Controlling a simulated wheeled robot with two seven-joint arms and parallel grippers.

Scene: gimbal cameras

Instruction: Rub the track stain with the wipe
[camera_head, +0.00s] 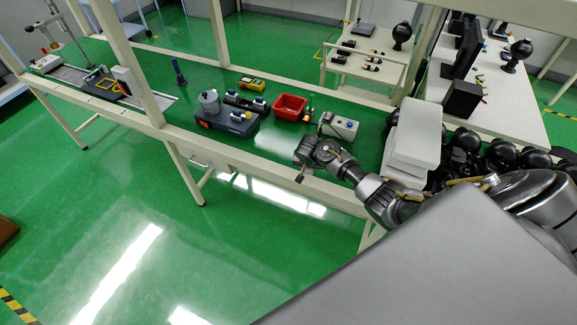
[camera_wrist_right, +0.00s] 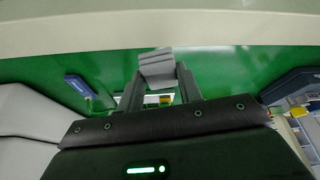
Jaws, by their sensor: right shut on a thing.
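My right gripper (camera_head: 301,172) is over the front edge of the green-topped bench, in the right half of the head view. In the right wrist view my right gripper (camera_wrist_right: 158,88) is shut on a folded light grey wipe (camera_wrist_right: 156,66), which sits at the fingertips. The wipe cannot be made out in the head view. The grey track (camera_head: 70,74) runs along the far left part of the bench, well away from the gripper. I cannot make out a stain on it. My left gripper is not in view.
On the bench (camera_head: 185,110) stand a dark blue-grey device (camera_head: 225,122) with a metal canister (camera_head: 209,102), a red bin (camera_head: 290,107), a yellow meter (camera_head: 252,83), a small white box (camera_head: 338,126) and white boxes (camera_head: 413,135).

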